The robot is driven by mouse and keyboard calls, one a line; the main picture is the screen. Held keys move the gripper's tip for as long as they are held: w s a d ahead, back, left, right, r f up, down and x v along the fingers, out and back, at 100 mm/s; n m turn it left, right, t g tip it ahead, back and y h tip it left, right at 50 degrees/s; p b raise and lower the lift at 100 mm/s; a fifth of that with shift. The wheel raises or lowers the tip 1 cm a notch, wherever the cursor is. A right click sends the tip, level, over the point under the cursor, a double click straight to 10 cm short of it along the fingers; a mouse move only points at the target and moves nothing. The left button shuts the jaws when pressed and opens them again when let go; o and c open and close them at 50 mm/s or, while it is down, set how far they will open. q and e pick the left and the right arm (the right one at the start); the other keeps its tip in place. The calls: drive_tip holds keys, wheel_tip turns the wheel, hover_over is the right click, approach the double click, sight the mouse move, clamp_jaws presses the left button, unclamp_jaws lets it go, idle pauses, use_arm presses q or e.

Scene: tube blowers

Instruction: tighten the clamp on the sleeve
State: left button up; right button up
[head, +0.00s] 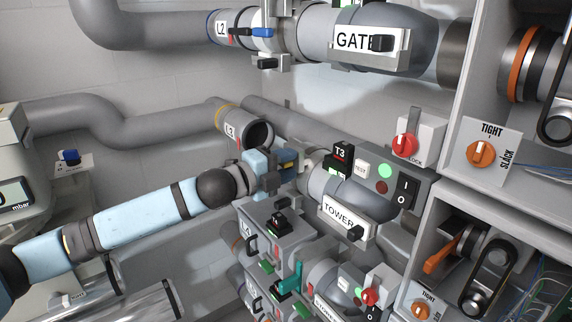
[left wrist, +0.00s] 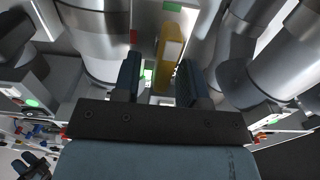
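My left arm comes in from the left in the head view. Its gripper (head: 283,165) is at the left end of the TOWER blower (head: 347,197), beside the open end of the L3 pipe (head: 258,134). In the left wrist view the two dark fingers (left wrist: 158,82) are apart. A yellow lever (left wrist: 168,48), apparently the clamp's, stands between and beyond them, with a visible gap on the left finger's side. A grey metal cylinder (left wrist: 100,40), perhaps the sleeve, is left of the lever. In the head view the gripper hides most of the clamp and sleeve. My right gripper is not in view.
The GATE blower (head: 385,45) with the L2 pipe is above. A TIGHT/SLACK dial (head: 481,154) and a red LOCK knob (head: 405,146) are on the right. The L4 unit (head: 270,235) sits close below my gripper. Free room is left of the blowers.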

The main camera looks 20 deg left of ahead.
use_arm(q)
drive_tip(key=shift+s+a+f, duration=0.15)
drive_tip(key=shift+s+a, duration=0.25)
drive_tip(key=shift+s, duration=0.05)
drive_tip(key=b+v, duration=0.4)
drive_tip(key=v, duration=0.8)
drive_tip(key=shift+s+a, duration=0.2)
drive_tip(key=shift+s, duration=0.05)
drive_tip(key=s+d+f+n+y, duration=0.15)
drive_tip(key=f+n, duration=0.25)
drive_tip(key=f, duration=0.4)
drive_tip(key=s+d+f+n, duration=0.1)
drive_tip(key=d+f+n, duration=0.2)
drive_tip(key=f, duration=0.4)
drive_tip(key=s+d+f+n, duration=0.15)
drive_tip(key=f+n, duration=0.25)
drive_tip(key=f, duration=0.4)
drive_tip(key=s+f+n+g+y, duration=0.1)
drive_tip(key=s+f+n+y, duration=0.2)
drive_tip(key=s+f+n, duration=0.3)
drive_tip(key=s+f+n+g+y, duration=0.2)
drive_tip(key=s+f+n, duration=0.3)
drive_tip(key=s+f, duration=0.7)
wheel_tip(320, 180, down, 7)
drive_tip(key=shift+s+r+n+y, duration=0.15)
drive_tip(key=shift+s+n+y, duration=0.25)
drive_tip(key=shift+y, duration=0.25)
